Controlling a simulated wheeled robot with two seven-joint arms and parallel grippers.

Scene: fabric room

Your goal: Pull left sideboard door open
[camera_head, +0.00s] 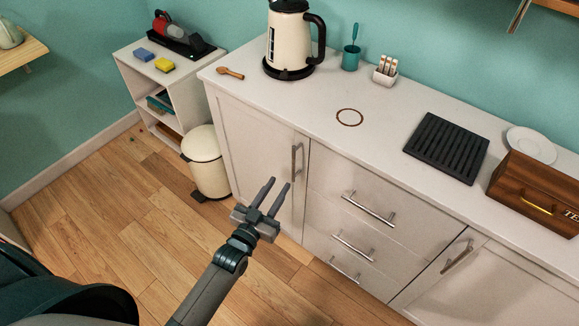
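The white sideboard (335,165) stands along the teal wall. Its left door (246,150) looks closed, with a vertical metal handle (296,161) near its right edge. My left gripper (272,192) is in front of the lower part of this door, below and left of the handle in the picture. Its two dark fingers point up and are apart, with nothing between them. The gripper appears clear of the handle. My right gripper does not show.
A cream bin (206,165) stands left of the door, beside a white shelf unit (134,78). Drawers with bar handles (368,208) and a right door (500,285) are to the right. A kettle (289,40) and a wooden box (538,193) stand on top. Wooden floor (110,215) is open at left.

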